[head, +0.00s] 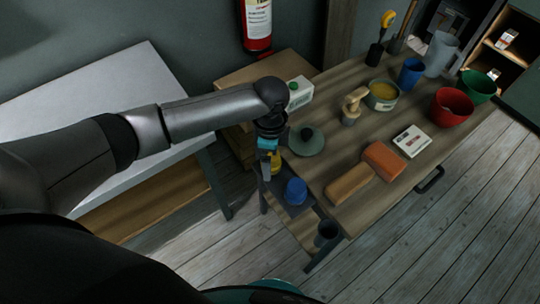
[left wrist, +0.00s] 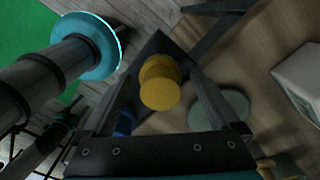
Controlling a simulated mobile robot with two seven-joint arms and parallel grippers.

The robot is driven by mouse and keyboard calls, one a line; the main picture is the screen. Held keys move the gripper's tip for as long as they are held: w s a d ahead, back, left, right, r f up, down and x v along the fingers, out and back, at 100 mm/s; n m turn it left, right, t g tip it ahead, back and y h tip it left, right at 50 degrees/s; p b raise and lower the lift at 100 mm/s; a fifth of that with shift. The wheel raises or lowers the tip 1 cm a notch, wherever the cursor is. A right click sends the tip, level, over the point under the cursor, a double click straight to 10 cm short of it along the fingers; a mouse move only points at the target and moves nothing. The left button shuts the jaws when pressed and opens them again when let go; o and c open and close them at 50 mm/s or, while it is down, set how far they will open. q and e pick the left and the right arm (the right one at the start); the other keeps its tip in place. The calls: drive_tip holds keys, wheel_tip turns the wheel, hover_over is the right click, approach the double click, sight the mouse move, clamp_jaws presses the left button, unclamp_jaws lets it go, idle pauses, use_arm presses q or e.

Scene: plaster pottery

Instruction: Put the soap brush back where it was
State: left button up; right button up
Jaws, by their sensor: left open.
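My left gripper (head: 267,166) is open and points down beside the left end of the wooden table. In the left wrist view, a yellow rounded thing (left wrist: 160,85) shows between its spread fingers; I cannot tell whether they touch it. The yellow thing also shows in the head view (head: 276,162), partly hidden by the gripper, above a dark side shelf (head: 300,207). A brush with a pale wooden handle (head: 354,101), possibly the soap brush, stands on the wooden table, apart from the gripper. My right gripper is not in view.
On the wooden table (head: 330,167) are a grey-green disc (head: 307,140), a white-green box (head: 299,92), an orange block (head: 384,160), a tan block (head: 349,183), a red bowl (head: 452,107) and a green bowl (head: 478,85). A blue cup (head: 296,190) is on the side shelf.

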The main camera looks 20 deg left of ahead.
use_arm(q)
drive_tip(key=shift+r, duration=0.15)
wheel_tip(320, 180, up, 12)
drive_tip(key=p, duration=0.2)
